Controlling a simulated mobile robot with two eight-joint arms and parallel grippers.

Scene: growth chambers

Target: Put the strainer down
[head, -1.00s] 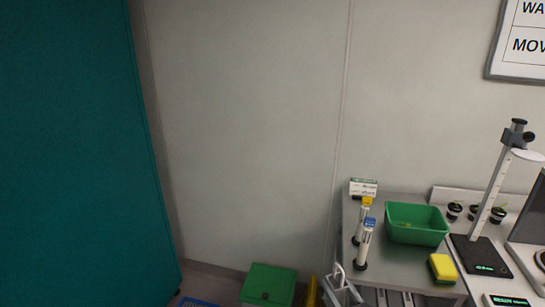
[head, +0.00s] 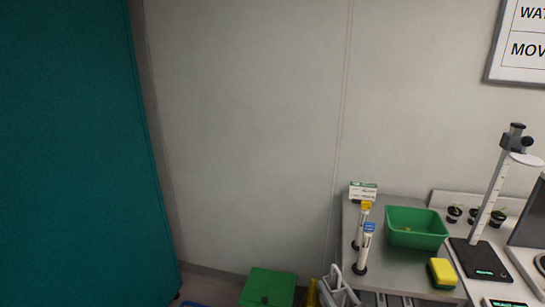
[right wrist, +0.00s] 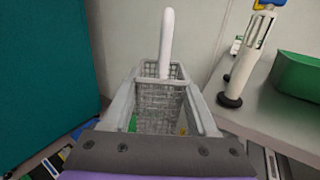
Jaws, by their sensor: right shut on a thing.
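The strainer is a grey wire-mesh basket (right wrist: 160,105) with a white upright handle (right wrist: 167,42), seen in the right wrist view. My right gripper (right wrist: 163,100) is shut on it, with one grey finger on each side of the mesh. In the head view my right gripper (head: 340,290) shows at the bottom edge, just left of the grey bench; little of the strainer can be made out there. The strainer's underside is hidden. My left gripper is in neither view now.
The bench (head: 395,270) holds a green tub (head: 416,238), two white upright tools (head: 363,250), a yellow-green sponge (head: 442,272) and a scale with a stand (head: 482,258). A green box (head: 268,286) is low on the left. A teal panel (head: 70,150) stands far left.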

